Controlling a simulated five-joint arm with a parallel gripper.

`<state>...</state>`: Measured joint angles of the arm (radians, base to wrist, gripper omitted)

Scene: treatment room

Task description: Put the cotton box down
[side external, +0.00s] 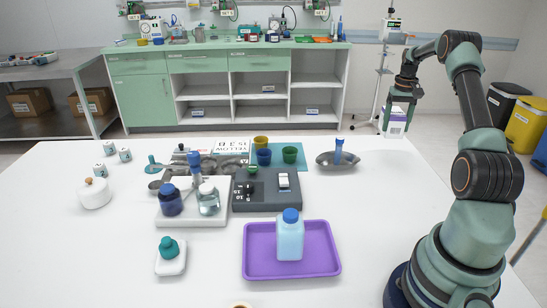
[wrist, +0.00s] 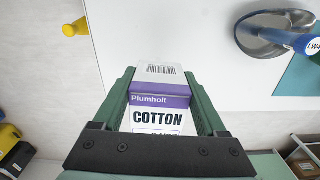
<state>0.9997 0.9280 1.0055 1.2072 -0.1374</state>
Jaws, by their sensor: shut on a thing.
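The cotton box (side external: 396,124) is a white carton with a purple band and the word COTTON, and it also shows in the wrist view (wrist: 160,118). My gripper (side external: 401,98) is shut on it, with a green finger on each side in the wrist view. In the side view the box hangs upright below my gripper near the far right corner of the white table (side external: 400,190).
A grey device (side external: 266,190), a purple tray (side external: 253,262) and cups on a teal mat stand farther left and nearer. The right part of the tabletop is clear.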

